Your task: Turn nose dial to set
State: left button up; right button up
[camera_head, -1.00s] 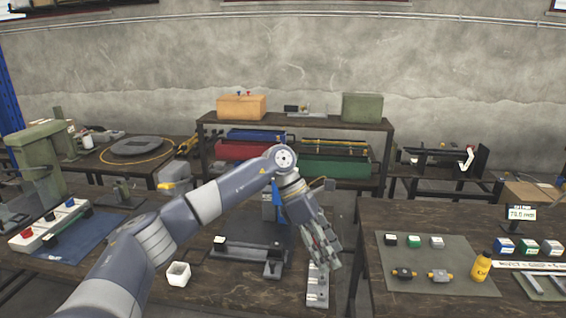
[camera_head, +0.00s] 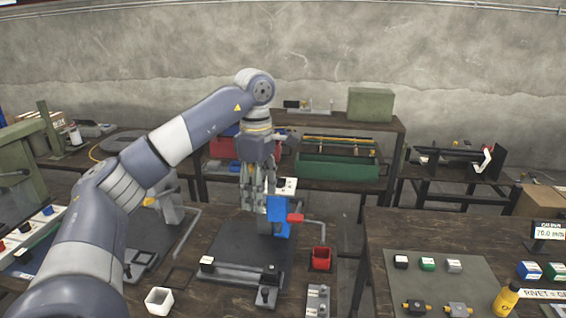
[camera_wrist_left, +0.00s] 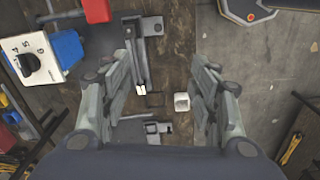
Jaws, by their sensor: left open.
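A white dial plate with printed numbers and a black knob (camera_wrist_left: 28,64) shows at the left of the left wrist view. In the head view the pale plate (camera_head: 287,186) sits on top of the blue press (camera_head: 277,209), partly behind my gripper. My left gripper (camera_head: 255,207) hangs fingers-down just left of the blue press head. In the wrist view its fingers (camera_wrist_left: 164,62) are spread with nothing between them, and the dial is outside them to the left. The knob's exact pointer setting is too small to tell. My right gripper is not in view.
A dark press base (camera_head: 240,257) lies below the gripper. A green press (camera_head: 20,160) is at left. The right-hand bench holds a mat with small blocks and a yellow bottle (camera_head: 506,299).

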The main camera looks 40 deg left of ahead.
aim_at(281, 183)
jog(key=i+j, duration=0.65)
jog(key=i, duration=0.1)
